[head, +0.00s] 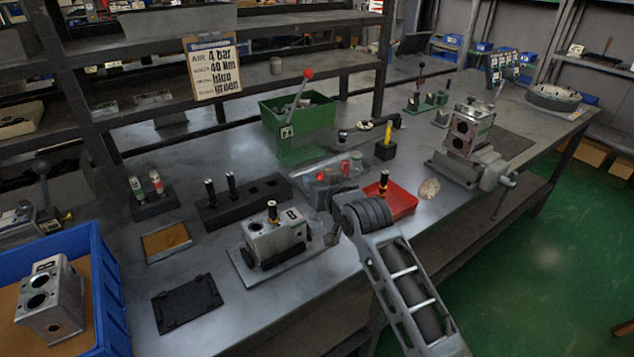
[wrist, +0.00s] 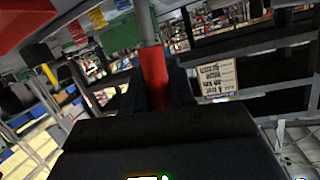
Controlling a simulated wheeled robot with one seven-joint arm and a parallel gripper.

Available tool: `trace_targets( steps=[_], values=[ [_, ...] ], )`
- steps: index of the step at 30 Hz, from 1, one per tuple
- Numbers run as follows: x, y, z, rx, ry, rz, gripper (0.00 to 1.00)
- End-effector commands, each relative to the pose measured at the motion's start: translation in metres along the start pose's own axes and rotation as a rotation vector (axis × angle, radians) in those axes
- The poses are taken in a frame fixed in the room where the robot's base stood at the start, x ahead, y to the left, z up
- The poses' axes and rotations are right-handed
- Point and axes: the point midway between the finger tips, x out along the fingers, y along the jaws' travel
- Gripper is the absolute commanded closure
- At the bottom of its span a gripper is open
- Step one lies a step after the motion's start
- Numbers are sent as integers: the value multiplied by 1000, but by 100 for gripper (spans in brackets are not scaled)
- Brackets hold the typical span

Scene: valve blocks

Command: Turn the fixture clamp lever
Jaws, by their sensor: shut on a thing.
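In the wrist view, my gripper (wrist: 154,85) is shut on the red grip of a lever (wrist: 154,66). A grey rod runs up from the red grip, and dark fingers press on both sides. In the head view, my arm reaches from the lower right to the right end of the fixture plate (head: 243,268). A grey metal valve block (head: 288,238) sits upright on this plate, with a black and gold part (head: 272,210) standing in its top. My wrist hides the lever's grip and most of my fingers in the head view.
A black rack (head: 225,210) stands behind the fixture, and a black flat tray (head: 187,303) lies in front-left. A red tray (head: 402,203) is just beyond my wrist. A blue crate (head: 105,295) holds another block at left. A green bin (head: 325,118) stands farther back.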

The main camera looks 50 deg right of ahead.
Motion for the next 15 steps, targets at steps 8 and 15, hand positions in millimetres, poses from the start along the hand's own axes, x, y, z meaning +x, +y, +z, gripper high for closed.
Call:
trace_targets(
  steps=[8,15],
  values=[
    [0,0,0,-67,14,17,100],
    [0,0,0,-78,15,20,100]
  ],
)
